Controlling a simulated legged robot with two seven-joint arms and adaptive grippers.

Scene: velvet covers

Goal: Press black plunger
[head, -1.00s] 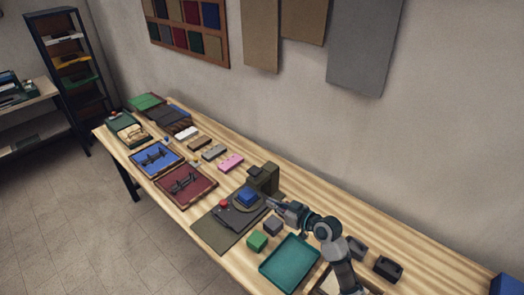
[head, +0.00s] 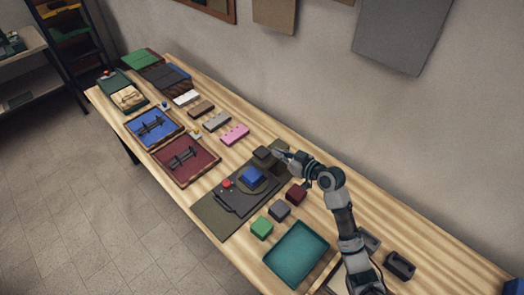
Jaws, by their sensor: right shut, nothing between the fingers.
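The black plunger (head: 264,152) is a small dark block at the top front of an olive press (head: 282,147) on a dark mat. My right gripper (head: 279,153) is shut and empty. Its tips are at the right side of the plunger in the picture; I cannot tell whether they touch it. The arm and gripper cover part of the press. A blue block (head: 252,175) sits on a dark round plate below the plunger, with a red button (head: 226,183) to its left. My left gripper is not in view.
Green (head: 262,228), grey (head: 280,209) and dark red (head: 296,194) blocks stand near the arm, by a teal tray (head: 296,254). A pink block (head: 234,134) and wooden trays (head: 186,160) lie to the left. The table strip along the wall is clear.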

